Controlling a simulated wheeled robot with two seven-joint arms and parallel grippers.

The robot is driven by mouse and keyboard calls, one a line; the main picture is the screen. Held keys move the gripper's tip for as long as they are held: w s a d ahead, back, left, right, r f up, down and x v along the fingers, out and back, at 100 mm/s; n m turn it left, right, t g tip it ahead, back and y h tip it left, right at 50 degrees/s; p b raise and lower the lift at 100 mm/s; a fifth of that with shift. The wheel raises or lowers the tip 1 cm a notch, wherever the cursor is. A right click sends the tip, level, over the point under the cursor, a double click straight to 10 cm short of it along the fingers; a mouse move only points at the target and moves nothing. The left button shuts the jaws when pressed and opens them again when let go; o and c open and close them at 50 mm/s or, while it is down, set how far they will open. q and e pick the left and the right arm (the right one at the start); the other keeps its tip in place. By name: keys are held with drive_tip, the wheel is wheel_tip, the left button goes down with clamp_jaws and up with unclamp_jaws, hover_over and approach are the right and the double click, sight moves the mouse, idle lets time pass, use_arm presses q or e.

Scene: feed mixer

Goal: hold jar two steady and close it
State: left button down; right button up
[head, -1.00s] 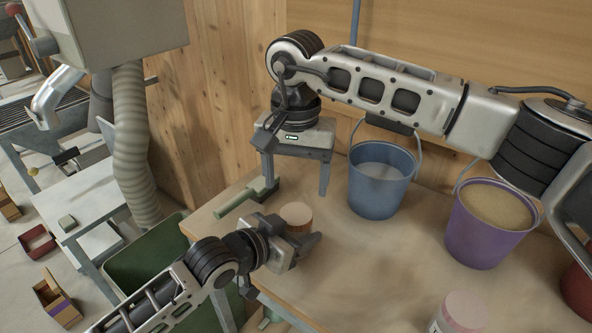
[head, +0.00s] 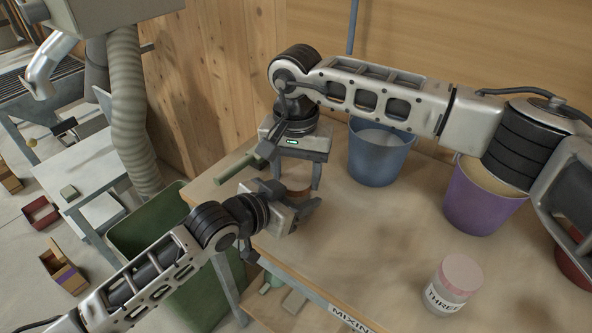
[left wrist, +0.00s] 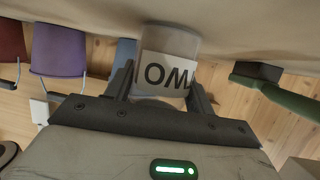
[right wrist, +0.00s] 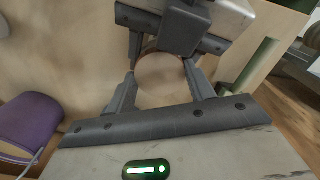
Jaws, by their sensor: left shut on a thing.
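Jar two (left wrist: 170,42) is a clear jar with a white label, on which part of the word, "WO", shows upside down in the left wrist view. My left gripper (head: 305,212) is shut around its body from the side, near the table's left end. A round pinkish-brown lid (right wrist: 162,76) tops the jar; whether it is seated or loose cannot be told. My right gripper (head: 293,180) points down from above, open, with its fingers on either side of the lid. The lid is partly hidden in the head view (head: 297,184).
Jar three (head: 452,285), with a pink lid, stands at the table's front. A blue bucket (head: 378,160) and a purple bucket (head: 482,205) stand behind. A green-handled tool (head: 236,168) lies at the left edge, and a green bin (head: 140,232) is below. The table's middle is clear.

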drive_tip(key=m, duration=1)
drive_tip(key=shift+m, duration=0.3)
drive_tip(key=m, duration=0.3)
drive_tip(key=o, duration=1)
drive_tip(key=shift+o, duration=0.2)
